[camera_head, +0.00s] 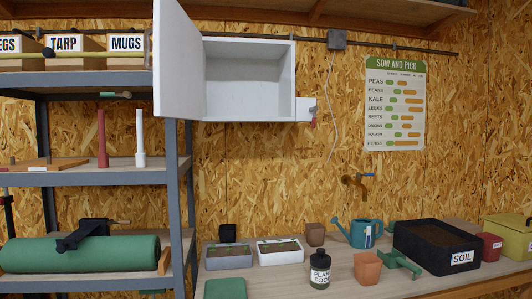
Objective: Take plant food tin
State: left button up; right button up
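The plant food tin (320,271) stands upright on the plank bench (285,284). It is a small dark container with a black top and a white label reading "PLANT FOOD". It is near the middle of the bench, in front of a white planter. Neither of my grippers shows in the head view, and nothing touches the tin.
A white planter (281,257) and a grey planter (227,262) stand behind left. A terracotta pot (367,274), green object (400,263), blue watering can (366,240) and black soil tray (462,259) are right. An open white cabinet (250,112) hangs above; shelving (174,190) stands left.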

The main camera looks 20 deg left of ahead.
aim_at(319, 278)
jog(key=j+z, duration=0.15)
jog(key=j, duration=2.7)
jog(key=u, duration=0.55)
jog(key=l+u, duration=0.45)
jog(key=k+l+u, duration=0.1)
jog(key=l+u, duration=0.35)
jog(key=k+l+u, duration=0.15)
jog(key=l, duration=0.15)
jog(key=k+l+u, duration=0.1)
jog(key=l, duration=0.2)
jog(key=k+l+u, duration=0.15)
jog(key=l, duration=0.1)
